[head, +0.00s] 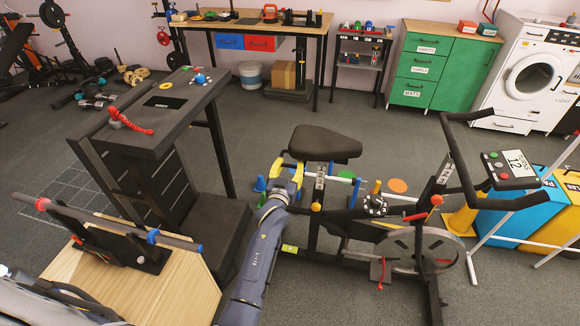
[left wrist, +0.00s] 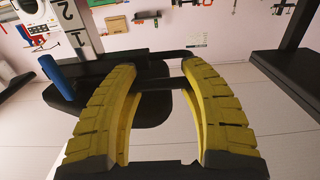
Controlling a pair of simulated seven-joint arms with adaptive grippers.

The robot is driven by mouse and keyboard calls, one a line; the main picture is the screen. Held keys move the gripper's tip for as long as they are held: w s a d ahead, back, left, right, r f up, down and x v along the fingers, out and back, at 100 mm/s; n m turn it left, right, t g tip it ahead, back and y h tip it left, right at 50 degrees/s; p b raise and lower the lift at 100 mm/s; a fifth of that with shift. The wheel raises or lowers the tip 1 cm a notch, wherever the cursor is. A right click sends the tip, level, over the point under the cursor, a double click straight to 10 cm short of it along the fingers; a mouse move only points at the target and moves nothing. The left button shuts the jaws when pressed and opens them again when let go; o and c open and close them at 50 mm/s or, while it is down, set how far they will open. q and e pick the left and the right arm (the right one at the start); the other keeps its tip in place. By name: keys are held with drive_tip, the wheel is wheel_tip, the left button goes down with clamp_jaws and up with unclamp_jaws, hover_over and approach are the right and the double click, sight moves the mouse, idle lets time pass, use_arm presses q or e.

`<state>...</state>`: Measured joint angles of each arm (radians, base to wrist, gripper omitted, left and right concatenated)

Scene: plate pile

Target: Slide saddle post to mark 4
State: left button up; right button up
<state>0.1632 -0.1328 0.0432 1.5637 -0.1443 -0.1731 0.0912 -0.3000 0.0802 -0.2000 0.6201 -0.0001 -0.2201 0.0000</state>
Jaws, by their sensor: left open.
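The exercise bike's black saddle (head: 325,143) sits on top of its saddle post (head: 319,183), a pale strip with dark marks, in the head view. In the left wrist view the numbered strip (left wrist: 76,22) shows the digits 2 and 1, with a blue cylinder (left wrist: 63,73) beside it. My left gripper (head: 288,168) has yellow fingers and is just left of the post, below the saddle. In the left wrist view my gripper (left wrist: 160,75) is open, with a dark part of the bike beyond and between its fingers. Whether it touches is unclear. My right gripper does not show.
The bike's handlebar (head: 468,165) and flywheel (head: 425,258) are to the right. A dark stand (head: 150,130) and a wooden box (head: 135,290) with a bar are at left. Grey floor (head: 270,115) is clear behind the saddle.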

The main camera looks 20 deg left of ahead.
use_arm(q)
drive_tip(key=shift+o, duration=1.1)
drive_tip(key=o, duration=0.4)
drive_tip(key=shift+a+f, duration=0.1)
drive_tip(key=shift+c, duration=0.2)
drive_tip(key=shift+s, duration=0.1)
drive_tip(key=s, duration=1.2)
drive_tip(key=shift+d, duration=0.4)
drive_tip(key=shift+w, duration=0.1)
